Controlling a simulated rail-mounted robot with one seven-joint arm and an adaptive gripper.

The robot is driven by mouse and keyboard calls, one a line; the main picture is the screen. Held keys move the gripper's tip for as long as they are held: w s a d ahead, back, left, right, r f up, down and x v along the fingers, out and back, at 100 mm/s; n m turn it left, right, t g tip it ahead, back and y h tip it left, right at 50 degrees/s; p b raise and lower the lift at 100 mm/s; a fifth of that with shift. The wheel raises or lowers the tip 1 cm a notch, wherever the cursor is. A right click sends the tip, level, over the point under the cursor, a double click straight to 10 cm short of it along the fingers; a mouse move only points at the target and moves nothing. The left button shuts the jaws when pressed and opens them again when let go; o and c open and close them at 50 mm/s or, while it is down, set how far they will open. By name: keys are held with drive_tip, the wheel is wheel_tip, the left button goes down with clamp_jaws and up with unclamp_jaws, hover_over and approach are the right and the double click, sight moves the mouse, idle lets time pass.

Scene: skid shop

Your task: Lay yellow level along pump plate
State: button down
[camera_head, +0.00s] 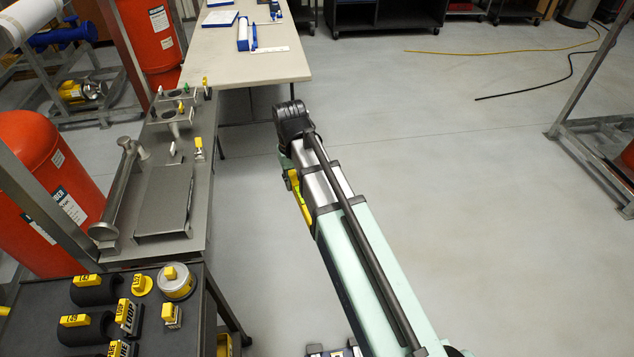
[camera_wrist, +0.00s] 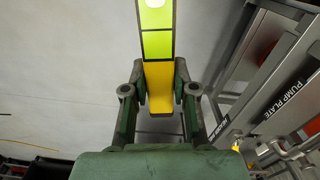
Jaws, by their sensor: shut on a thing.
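The yellow level (camera_wrist: 158,78) is gripped between the fingers of my gripper (camera_wrist: 159,85) in the wrist view, with its yellow-green vial windows pointing away from the palm. In the head view a yellow strip of the level (camera_head: 297,190) shows beside my arm, over open floor. My gripper is mostly hidden behind the arm there. The pump plate, a grey raised metal plate (camera_head: 165,198), sits on the steel skid to the left, apart from the level. Its printed label (camera_wrist: 284,99) shows at the right of the wrist view.
The steel skid carries a pipe (camera_head: 119,190) left of the plate and valves with coloured handles (camera_head: 198,148) behind it. A dark cart (camera_head: 190,325) with yellow-labelled items stands in front. A beige table (camera_head: 250,58) is behind.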

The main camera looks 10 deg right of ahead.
drive_tip(key=w+a+n, duration=0.1)
drive_tip(key=w+a, duration=0.3)
drive_tip(key=a, duration=0.5)
drive_tip(key=w+a+n, duration=0.1)
drive_tip(key=w+a, duration=0.4)
drive_tip(key=a, duration=0.4)
drive_tip(key=m, duration=0.4)
approach(169, 182)
drive_tip(key=shift+f+b, duration=0.45)
drive_tip(key=shift+f, duration=0.7)
drive_tip(key=shift+f, duration=0.65)
drive_tip(key=shift+f, duration=0.35)
drive_tip(key=shift+f+b, duration=0.45)
drive_tip(key=shift+f, duration=0.65)
